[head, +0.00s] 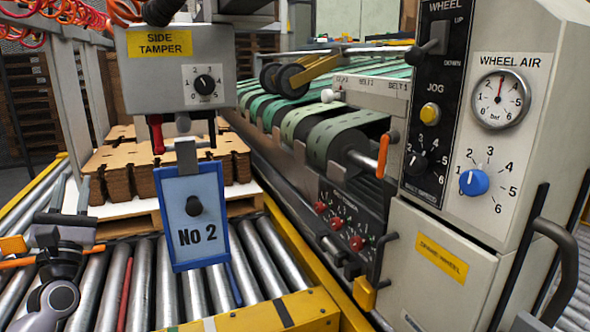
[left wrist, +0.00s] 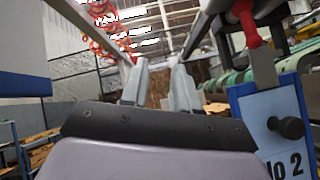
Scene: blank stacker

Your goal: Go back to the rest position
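My left gripper (head: 69,203) is at the lower left of the head view, over the roller conveyor and pointing away from me. In the left wrist view its two grey fingers (left wrist: 160,88) stand apart with nothing between them. The blue No 2 plate (head: 194,248) with a black knob hangs to the right of the gripper, apart from it. The plate also shows at the right edge of the left wrist view (left wrist: 270,104). My right gripper is in neither view.
A side tamper box (head: 215,75) hangs above the plate. Stacked brown blanks (head: 172,162) lie on a pallet behind it. Metal rollers (head: 141,283) and a yellow rail (head: 298,250) are below. A control cabinet (head: 435,262) with a wheel air gauge (head: 500,99) stands at right.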

